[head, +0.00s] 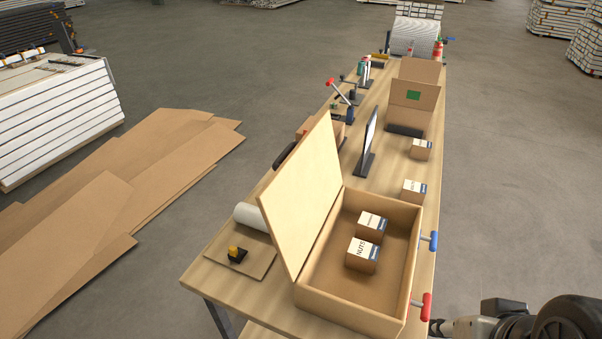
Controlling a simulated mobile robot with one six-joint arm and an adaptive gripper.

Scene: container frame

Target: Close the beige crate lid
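The beige crate (412,247) stands open on the near part of the wooden table. Its lid (303,192) is raised along the left side and leans a little outward to the left. Two small cartons lie inside, a nearer one (361,257) marked NUTS and a farther one (371,226). Both are below the rim. A blue handle (430,239) and a red handle (424,303) stick out on the right side. My gripper (437,328) shows only in small part at the bottom right, apart from the lid; its fingers are not clear.
Behind the crate stand small cartons (413,190), a dark upright panel (368,140) and an open cardboard box (414,95). Floor right of the table is clear.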

